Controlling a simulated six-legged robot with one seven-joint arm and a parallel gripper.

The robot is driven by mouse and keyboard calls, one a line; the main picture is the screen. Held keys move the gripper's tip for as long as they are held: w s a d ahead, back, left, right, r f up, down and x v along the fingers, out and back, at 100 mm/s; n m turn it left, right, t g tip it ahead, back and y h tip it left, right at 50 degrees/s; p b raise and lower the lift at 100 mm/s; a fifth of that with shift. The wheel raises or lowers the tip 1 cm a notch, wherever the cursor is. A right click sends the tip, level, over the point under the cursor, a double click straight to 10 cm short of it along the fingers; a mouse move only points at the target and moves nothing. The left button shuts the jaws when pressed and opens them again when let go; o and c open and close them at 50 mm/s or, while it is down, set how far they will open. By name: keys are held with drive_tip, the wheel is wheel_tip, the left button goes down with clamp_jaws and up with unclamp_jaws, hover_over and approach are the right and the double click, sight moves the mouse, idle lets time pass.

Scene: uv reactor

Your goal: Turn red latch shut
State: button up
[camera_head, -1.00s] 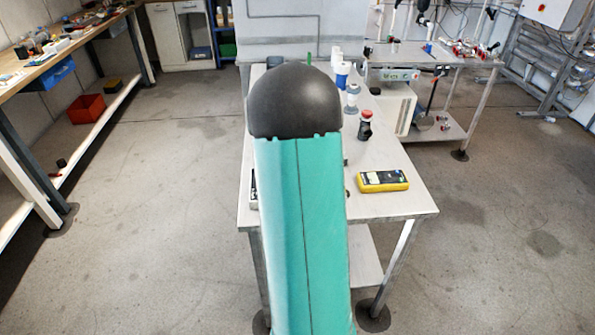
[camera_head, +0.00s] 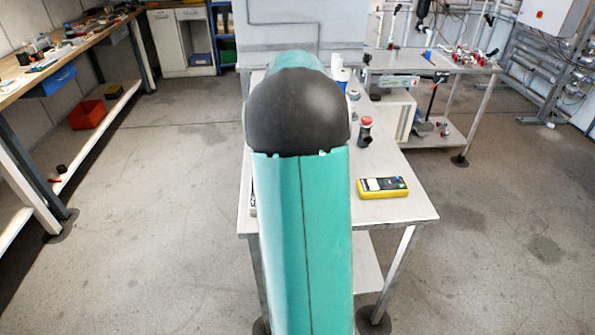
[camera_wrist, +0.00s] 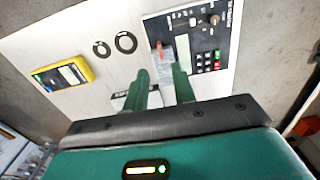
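In the wrist view a small red latch (camera_wrist: 159,46) stands on the left part of a black-and-white control panel (camera_wrist: 206,18). My gripper (camera_wrist: 160,72) has two green fingers that stand apart with a gap between them. Nothing shows held in the gap. The fingertips point toward the panel, just below the red latch in the picture. I cannot tell how far the tips are from the latch, and no contact is clear. In the head view my own arm hides the gripper, the latch and most of the panel.
A yellow meter (camera_head: 382,188) lies on the metal table (camera_head: 405,207), and it also shows in the wrist view (camera_wrist: 62,76). A red-capped fitting (camera_head: 365,131) stands farther back. Two dark rings (camera_wrist: 125,42) lie between meter and panel.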

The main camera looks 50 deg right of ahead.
wheel_tip(320, 180, up, 6)
idle(0.7)
drive_tip(key=w+a+r+n+t, duration=0.1)
drive_tip(key=a+r+n, duration=0.15)
drive_tip(key=a, duration=0.85)
drive_tip(key=w+a+r+n+t, duration=0.1)
drive_tip(key=a+r+n+t, duration=0.15)
drive_tip(key=a, duration=0.95)
drive_tip(key=s+a+f+n, duration=0.1)
drive_tip(key=s+a, duration=0.2)
drive_tip(key=a, duration=0.3)
drive_tip(key=s+a+n+t, duration=0.1)
drive_tip(key=s+a+n, duration=0.1)
drive_tip(key=a, duration=0.4)
drive_tip(key=s+a+f+n+t, duration=0.1)
drive_tip(key=s+a+n, duration=0.1)
drive_tip(key=s+a, duration=0.2)
drive_tip(key=a, duration=0.3)
drive_tip(key=shift+s+f, duration=0.35)
drive_tip(key=shift+s, duration=0.05)
